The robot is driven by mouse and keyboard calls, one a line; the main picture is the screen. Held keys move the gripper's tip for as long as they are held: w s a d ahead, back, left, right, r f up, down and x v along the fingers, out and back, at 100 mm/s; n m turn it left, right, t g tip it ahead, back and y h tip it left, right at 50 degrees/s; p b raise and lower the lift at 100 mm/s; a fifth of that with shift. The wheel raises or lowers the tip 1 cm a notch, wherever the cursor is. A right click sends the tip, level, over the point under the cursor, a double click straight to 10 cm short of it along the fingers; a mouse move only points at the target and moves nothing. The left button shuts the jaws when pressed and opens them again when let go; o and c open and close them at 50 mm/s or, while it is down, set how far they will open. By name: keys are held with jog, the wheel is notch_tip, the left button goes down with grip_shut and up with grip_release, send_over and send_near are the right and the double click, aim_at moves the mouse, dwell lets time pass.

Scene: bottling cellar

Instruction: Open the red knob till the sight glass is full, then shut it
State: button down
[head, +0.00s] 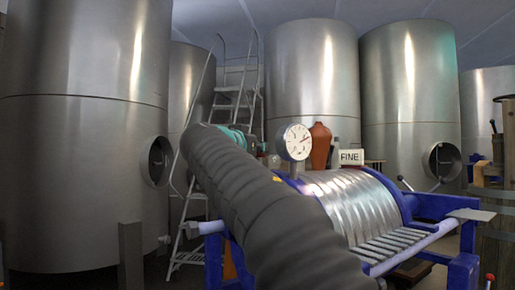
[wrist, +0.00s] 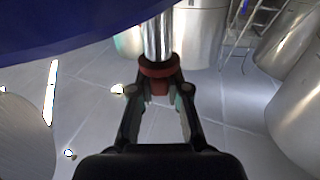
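In the wrist view, the red knob (wrist: 158,69) sits at the lower end of a shiny metal cylinder (wrist: 158,36). My gripper (wrist: 160,86) has one finger on each side of the red part, and the fingertips appear closed against it. The exact contact is hard to see. In the head view, my dark arm crosses the middle and hides the gripper and the knob. I cannot make out the sight glass or its level in either view.
A ribbed metal drum (head: 358,205) lies in a blue frame (head: 436,206). A dial gauge (head: 294,142), a terracotta jar (head: 320,146) and a "FINE" sign (head: 351,157) stand by it. A ladder (head: 236,92) and large steel tanks (head: 312,70) stand behind.

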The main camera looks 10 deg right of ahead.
jog(key=shift+w+a+m+g+h+p, duration=0.15)
jog(key=shift+m+g+h+p, duration=0.2)
jog(key=shift+m+g+h, duration=0.5)
jog(key=shift+r+m+g+h+p, duration=0.2)
jog(key=shift+m+g+h+p, duration=0.5)
jog(key=shift+m+g+h, duration=0.35)
jog(key=shift+f+m+g+h+p, duration=0.2)
jog(key=shift+m+g+h+p, duration=0.3)
jog(key=shift+g, duration=0.5)
jog(key=c, duration=1.1)
grip_release()
jog(key=shift+s, duration=0.2)
jog(key=shift+c, duration=0.2)
jog(key=v, duration=1.2)
